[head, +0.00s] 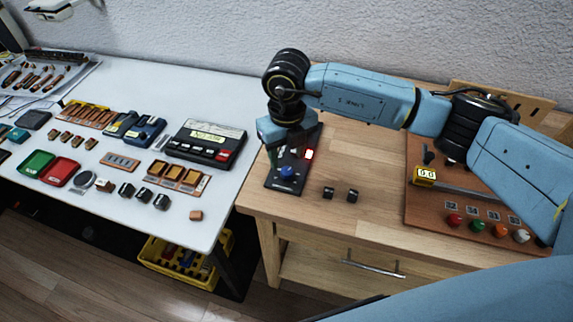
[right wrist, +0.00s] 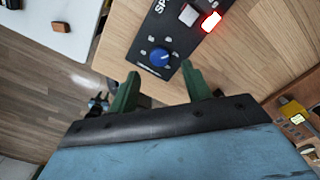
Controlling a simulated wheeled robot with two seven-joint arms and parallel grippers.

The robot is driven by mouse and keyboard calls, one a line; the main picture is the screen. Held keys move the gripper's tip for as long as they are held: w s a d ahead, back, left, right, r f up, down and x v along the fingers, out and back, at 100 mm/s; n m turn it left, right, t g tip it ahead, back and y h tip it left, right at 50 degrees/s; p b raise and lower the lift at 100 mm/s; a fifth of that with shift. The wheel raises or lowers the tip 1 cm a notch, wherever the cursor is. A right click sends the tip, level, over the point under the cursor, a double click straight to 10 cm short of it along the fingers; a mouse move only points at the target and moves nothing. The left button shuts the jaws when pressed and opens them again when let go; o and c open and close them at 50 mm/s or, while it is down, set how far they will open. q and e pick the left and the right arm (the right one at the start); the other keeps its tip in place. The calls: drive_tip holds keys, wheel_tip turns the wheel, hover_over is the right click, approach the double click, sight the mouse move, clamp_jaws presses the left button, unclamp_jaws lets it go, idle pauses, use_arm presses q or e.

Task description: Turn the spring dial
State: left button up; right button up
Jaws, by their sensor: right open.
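The spring dial is a blue round knob (head: 287,172) on a black panel (head: 273,184) at the left edge of the wooden table. In the right wrist view the knob (right wrist: 160,58) has a pale pointer mark and small markings around it. My right gripper (right wrist: 160,72) is open, with its two green fingers spread and nothing between them. Its fingertips point toward the knob and appear apart from it. In the head view, my right wrist covers the upper panel and the fingers are hard to make out. My left gripper is not in view.
A red light (head: 309,154) glows on the panel, beside a pale switch (right wrist: 190,14). A brown board (head: 428,208) with coloured buttons stands further right. A white table (head: 225,92) with many parts is on the left.

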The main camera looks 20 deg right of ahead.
sight(286, 171)
drive_tip(key=shift+f, duration=2.55)
drive_tip(key=c, duration=1)
drive_tip(key=shift+m, duration=1.3)
drive_tip(key=o, duration=1)
drive_tip(key=shift+r, duration=0.15)
wheel_tip(286, 171, up, 13)
drive_tip(key=shift+p, duration=0.3)
